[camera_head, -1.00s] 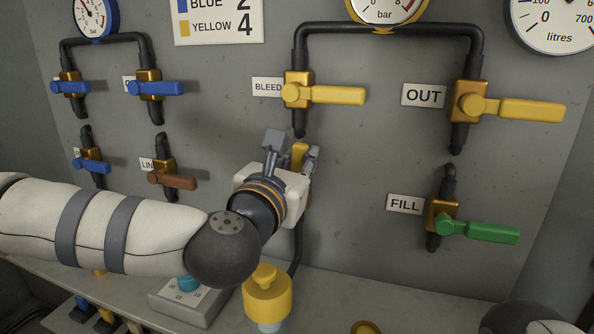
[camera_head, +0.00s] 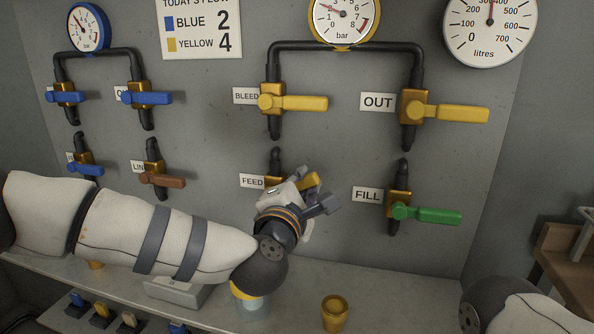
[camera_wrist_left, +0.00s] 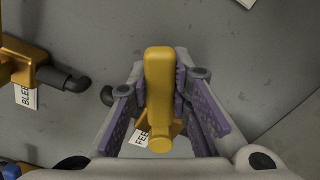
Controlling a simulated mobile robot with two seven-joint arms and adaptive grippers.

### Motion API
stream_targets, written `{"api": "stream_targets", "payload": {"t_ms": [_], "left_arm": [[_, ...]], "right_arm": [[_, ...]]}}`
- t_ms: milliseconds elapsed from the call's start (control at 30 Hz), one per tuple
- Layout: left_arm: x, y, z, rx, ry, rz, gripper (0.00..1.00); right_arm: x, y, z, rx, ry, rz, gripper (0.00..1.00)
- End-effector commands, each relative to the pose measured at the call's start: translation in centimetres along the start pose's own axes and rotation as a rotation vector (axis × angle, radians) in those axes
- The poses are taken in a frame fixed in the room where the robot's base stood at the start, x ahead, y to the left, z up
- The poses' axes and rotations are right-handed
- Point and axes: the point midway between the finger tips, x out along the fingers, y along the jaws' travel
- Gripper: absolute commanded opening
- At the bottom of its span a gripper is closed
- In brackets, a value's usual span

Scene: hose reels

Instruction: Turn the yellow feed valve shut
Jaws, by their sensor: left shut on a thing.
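The yellow feed valve handle (camera_head: 312,181) shows just past my left gripper (camera_head: 308,194) in the head view, right of the FEED label (camera_head: 252,181). In the left wrist view the handle (camera_wrist_left: 159,85) lies between the purple-padded fingers of my left gripper (camera_wrist_left: 163,88), which is shut on it. The handle points to the right in the head view, roughly across the dark pipe. Its brass body is mostly hidden behind my gripper. My right gripper is out of view; only part of my right arm shows at bottom right.
The yellow BLEED valve (camera_head: 292,103) is above, with its handle pointing right. The OUT valve (camera_head: 445,112) and green FILL valve (camera_head: 425,214) are to the right. A brass cup (camera_head: 335,313) stands on the shelf (camera_head: 385,295) below. Blue valves are at the left.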

Motion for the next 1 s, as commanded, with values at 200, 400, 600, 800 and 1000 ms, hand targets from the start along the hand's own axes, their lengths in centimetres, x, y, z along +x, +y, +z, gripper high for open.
{"api": "stream_targets", "payload": {"t_ms": [200, 400, 600, 800, 1000], "left_arm": [[0.0, -1.3, -0.1, 0.192, -0.001, 0.002, 0.00], [0.0, -2.4, -0.4, 0.334, 0.000, 0.002, 0.00], [0.0, -3.1, -0.7, 0.431, 0.001, 0.002, 0.00], [0.0, -3.4, -0.9, 0.484, 0.002, 0.002, 0.00], [0.0, -3.6, -1.0, 0.503, 0.003, 0.002, 0.00]], "right_arm": [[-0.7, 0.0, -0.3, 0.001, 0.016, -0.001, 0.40], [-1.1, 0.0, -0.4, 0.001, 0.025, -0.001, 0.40], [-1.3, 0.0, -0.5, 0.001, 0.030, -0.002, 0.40], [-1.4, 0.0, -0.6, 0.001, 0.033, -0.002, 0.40], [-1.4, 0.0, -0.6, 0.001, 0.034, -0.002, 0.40]]}}
